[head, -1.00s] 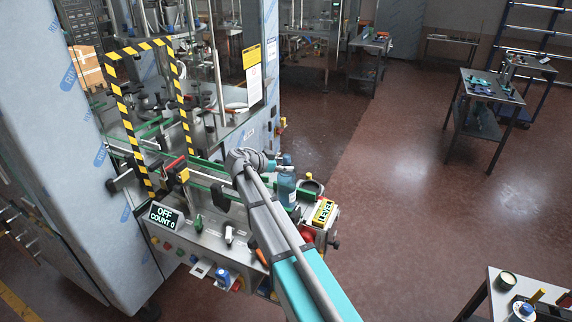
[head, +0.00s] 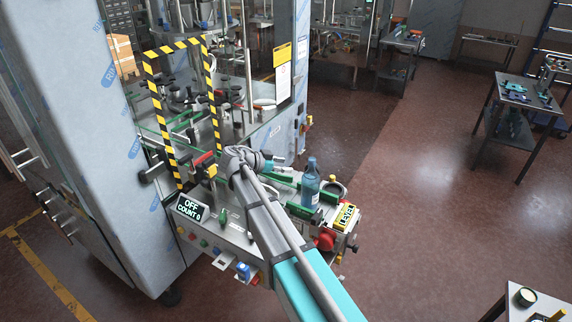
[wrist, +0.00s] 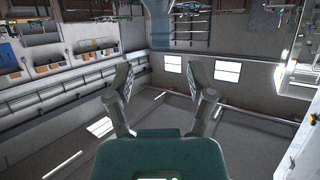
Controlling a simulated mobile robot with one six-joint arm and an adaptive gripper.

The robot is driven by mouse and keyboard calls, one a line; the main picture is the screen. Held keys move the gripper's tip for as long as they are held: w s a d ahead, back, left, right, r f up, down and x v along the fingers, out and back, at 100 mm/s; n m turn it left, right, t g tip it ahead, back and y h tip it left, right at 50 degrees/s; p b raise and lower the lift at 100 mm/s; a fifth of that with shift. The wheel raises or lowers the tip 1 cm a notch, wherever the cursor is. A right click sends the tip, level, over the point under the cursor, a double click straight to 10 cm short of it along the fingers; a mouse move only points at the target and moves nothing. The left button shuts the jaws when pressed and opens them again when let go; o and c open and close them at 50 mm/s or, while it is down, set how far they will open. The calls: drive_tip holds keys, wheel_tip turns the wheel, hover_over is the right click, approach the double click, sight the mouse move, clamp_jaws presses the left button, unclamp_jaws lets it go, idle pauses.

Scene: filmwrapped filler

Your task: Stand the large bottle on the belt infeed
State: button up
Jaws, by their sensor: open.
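The large blue bottle (head: 310,184) stands upright at the right end of the machine's belt infeed (head: 284,178), beside the green guide rail, in the head view. My gripper (head: 268,160) is to the left of the bottle and apart from it, largely hidden behind my own wrist in the head view. In the wrist view my gripper (wrist: 165,88) has its two fingers spread wide with nothing between them. The bottle does not show in the wrist view. The bottle's base is partly hidden by the rail.
A yellow-black striped frame (head: 182,110) stands over the belt. A display (head: 190,208) reads OFF, COUNT 0. A side table (head: 535,304) stands front right.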

idle(0.5)
drive_tip(key=s+d+f+n+g+y, duration=0.1)
drive_tip(key=s+d+f+n+y, duration=0.2)
drive_tip(key=s, duration=0.5)
drive_tip(key=s+d+f+n+g+y, duration=0.2)
drive_tip(key=s+d+f+n+y, duration=0.1)
drive_tip(key=s, duration=0.6)
drive_tip(key=s+d+f+n+g+y, duration=0.1)
drive_tip(key=s+d+f+n+y, duration=0.3)
drive_tip(key=s+n, duration=0.4)
drive_tip(key=f+y, duration=0.1)
drive_tip(key=y, duration=0.1)
drive_tip(key=shift+s+f+g+y, duration=0.2)
drive_tip(key=shift+s+g+y, duration=0.05)
drive_tip(key=shift+g+y, duration=0.05)
